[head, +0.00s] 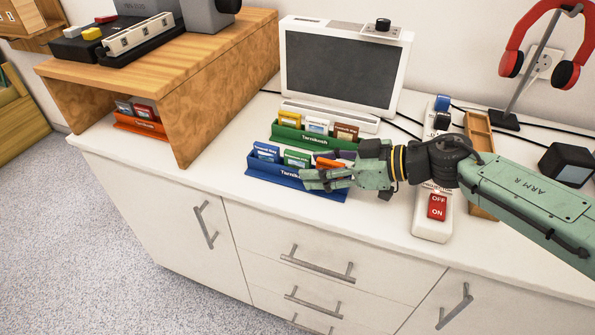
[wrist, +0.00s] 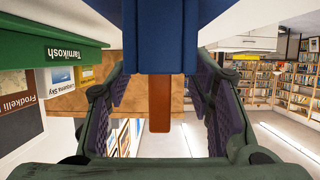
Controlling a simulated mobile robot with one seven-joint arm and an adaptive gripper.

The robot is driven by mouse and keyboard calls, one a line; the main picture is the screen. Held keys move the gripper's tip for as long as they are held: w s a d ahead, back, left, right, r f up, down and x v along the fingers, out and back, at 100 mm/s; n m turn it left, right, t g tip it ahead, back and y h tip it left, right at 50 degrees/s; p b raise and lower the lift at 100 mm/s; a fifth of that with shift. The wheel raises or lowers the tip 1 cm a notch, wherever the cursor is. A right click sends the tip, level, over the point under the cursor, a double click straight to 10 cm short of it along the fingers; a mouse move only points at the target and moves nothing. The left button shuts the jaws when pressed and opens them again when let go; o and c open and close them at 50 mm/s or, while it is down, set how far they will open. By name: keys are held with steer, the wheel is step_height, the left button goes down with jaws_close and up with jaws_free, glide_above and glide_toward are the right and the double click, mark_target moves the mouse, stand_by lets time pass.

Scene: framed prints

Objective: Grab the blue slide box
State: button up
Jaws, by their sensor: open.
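A long blue slide box (head: 272,172) marked Tarnikosh lies on the white counter. It holds a blue, a green and an orange small box. My gripper (head: 312,178) is at its right end, covering part of its front and of the orange box (head: 328,163). In the wrist view, the end of the blue slide box (wrist: 160,35) shows upside down between my open fingers (wrist: 160,80), with the orange box's edge (wrist: 160,105) sticking out of it. I see a gap on each side; contact is not clear.
A green slide box (head: 293,136) stands close behind the blue one, and at left in the wrist view (wrist: 50,42). A monitor (head: 340,70) is behind it. A wooden shelf (head: 215,90) stands left, with an orange slide box (head: 140,126) under it. A power strip (head: 430,224) lies right.

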steer(key=shift+x, duration=1.25)
steer(key=shift+c, duration=0.5)
jaws_close()
steer(key=shift+r, duration=0.1)
